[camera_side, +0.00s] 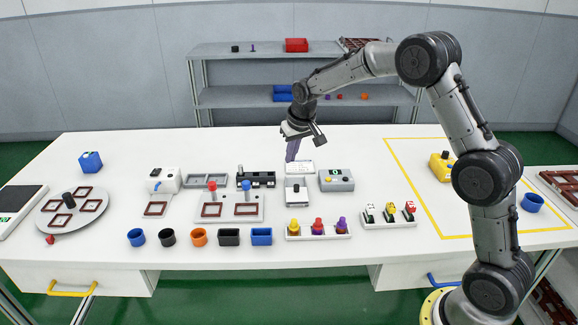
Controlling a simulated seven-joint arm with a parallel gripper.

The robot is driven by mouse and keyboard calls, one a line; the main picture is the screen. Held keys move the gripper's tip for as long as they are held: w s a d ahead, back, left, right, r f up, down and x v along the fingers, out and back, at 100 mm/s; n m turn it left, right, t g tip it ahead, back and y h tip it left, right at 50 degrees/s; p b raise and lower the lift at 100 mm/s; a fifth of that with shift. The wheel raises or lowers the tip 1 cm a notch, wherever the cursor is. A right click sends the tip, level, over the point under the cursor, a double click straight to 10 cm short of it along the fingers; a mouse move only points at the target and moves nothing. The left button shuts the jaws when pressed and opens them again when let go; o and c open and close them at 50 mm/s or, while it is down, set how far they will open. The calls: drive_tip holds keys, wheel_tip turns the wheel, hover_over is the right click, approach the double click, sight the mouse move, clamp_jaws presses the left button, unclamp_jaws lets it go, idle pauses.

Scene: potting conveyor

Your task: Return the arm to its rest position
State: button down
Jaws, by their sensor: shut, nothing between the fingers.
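My arm reaches in from the right and bends over the back middle of the white table (350,255). My gripper (293,154) points down at its end, above the table's back part, behind a small white box with a printed label (299,167). It is shut, with nothing seen held in it. The fingers are small here, and I cannot tell how high they are above the table top.
Below the gripper stand a grey device (337,180) and a panel with red and blue knobs (229,208). Several cups and pots line the front, including an orange cup (199,237). A turntable (72,223) is left; a yellow box (441,166) is right. Shelves (240,97) stand behind.

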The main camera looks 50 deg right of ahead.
drive_tip(key=s+a+r+t, duration=0.1)
drive_tip(key=s+r, duration=0.1)
drive_tip(key=r, duration=0.4)
drive_tip(key=s+a+r+t, duration=0.1)
drive_tip(key=a+r, duration=0.1)
drive_tip(key=r, duration=0.4)
drive_tip(key=s+a+r+n+t, duration=0.1)
drive_tip(key=s+a+r, duration=0.2)
drive_tip(key=s+r, duration=0.55)
drive_tip(key=s+a+f+n, duration=0.1)
drive_tip(key=s, duration=0.7)
drive_tip(key=s+a+f, duration=0.1)
drive_tip(key=s+a, duration=0.1)
drive_tip(key=s, duration=0.6)
drive_tip(key=s+f+n+g+y, duration=0.1)
drive_tip(key=s+f, duration=0.6)
drive_tip(key=s, duration=0.3)
drive_tip(key=shift+s+a+f+n, duration=0.25)
drive_tip(key=shift+a+f+n, duration=0.05)
drive_tip(key=shift+a+f, duration=0.1)
